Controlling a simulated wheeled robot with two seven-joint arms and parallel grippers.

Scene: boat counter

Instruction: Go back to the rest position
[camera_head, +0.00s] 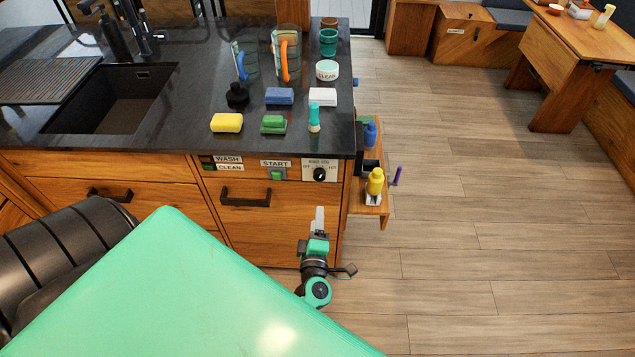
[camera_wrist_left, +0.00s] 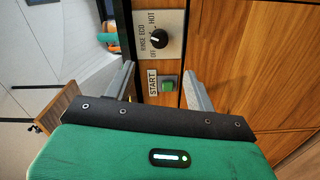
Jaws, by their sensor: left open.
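My left gripper (camera_head: 319,212) is empty and in front of the wooden counter front, below the control panel. In the left wrist view its two fingers (camera_wrist_left: 158,76) stand apart with nothing between them touching. The green START button (camera_head: 277,175) shows beyond the gap between the fingers in the wrist view (camera_wrist_left: 168,86). A black knob (camera_head: 320,174) sits on a plate right of the button. It also shows in the wrist view (camera_wrist_left: 158,39), next to rinse, eco and hot labels. My right gripper is not in view.
The dark countertop (camera_head: 190,120) holds a yellow sponge (camera_head: 227,122), a green sponge (camera_head: 273,124), cups and jugs. An open side shelf (camera_head: 365,205) with a yellow bottle (camera_head: 375,181) sticks out right of the counter. A black drawer handle (camera_head: 245,196) protrudes nearby. The wooden floor (camera_head: 470,240) at right is clear.

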